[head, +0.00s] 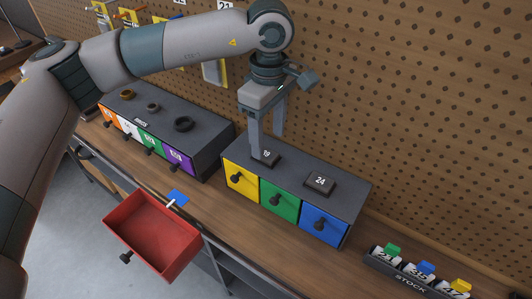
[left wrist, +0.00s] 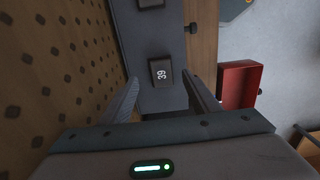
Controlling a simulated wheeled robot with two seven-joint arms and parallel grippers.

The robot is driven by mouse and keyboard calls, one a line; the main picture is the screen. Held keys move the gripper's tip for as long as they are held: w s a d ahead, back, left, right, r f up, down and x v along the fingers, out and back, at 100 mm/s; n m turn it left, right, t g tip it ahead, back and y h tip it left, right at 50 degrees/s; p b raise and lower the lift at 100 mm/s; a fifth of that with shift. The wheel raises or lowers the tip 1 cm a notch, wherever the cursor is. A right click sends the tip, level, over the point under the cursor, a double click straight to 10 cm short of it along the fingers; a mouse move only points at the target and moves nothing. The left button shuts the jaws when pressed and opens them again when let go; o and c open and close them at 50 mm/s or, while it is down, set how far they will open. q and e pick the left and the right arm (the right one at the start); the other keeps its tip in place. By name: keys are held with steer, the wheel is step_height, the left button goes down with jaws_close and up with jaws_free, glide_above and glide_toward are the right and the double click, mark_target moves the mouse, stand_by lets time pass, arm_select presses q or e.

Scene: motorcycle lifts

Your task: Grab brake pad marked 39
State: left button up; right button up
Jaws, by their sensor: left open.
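The dark square brake pad marked 39 (left wrist: 161,72) lies flat on the grey top of a drawer cabinet. In the head view the same pad (head: 267,157) is partly hidden by my left gripper's finger. My left gripper (head: 267,143) points down over it, open and empty. In the left wrist view the pad shows between the spread fingertips of the gripper (left wrist: 161,80), with no visible contact. A second pad, marked 24 (head: 320,184), lies to the right on the same cabinet. My right gripper is not in view.
The cabinet (head: 345,200) has yellow, green and blue drawers. Another cabinet (head: 209,137) to the left carries rings. A red drawer (head: 150,232) stands open in front of the bench. A stock rack (head: 412,285) sits at right. A pegboard (head: 420,110) rises close behind.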

mark_target(269, 155)
arm_select(q)
steer(key=f, duration=0.1)
steer(key=f+p, duration=0.1)
steer(key=shift+s+f+p, duration=0.25)
steer(key=shift+f+p, duration=0.15)
steer(key=shift+f, duration=0.7)
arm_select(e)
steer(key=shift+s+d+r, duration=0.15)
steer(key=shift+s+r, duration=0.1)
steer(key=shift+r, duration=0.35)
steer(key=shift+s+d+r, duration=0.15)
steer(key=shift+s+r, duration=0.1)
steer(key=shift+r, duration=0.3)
arm_select(q)
steer(key=shift+d, duration=0.1)
steer(key=c, duration=1.2)
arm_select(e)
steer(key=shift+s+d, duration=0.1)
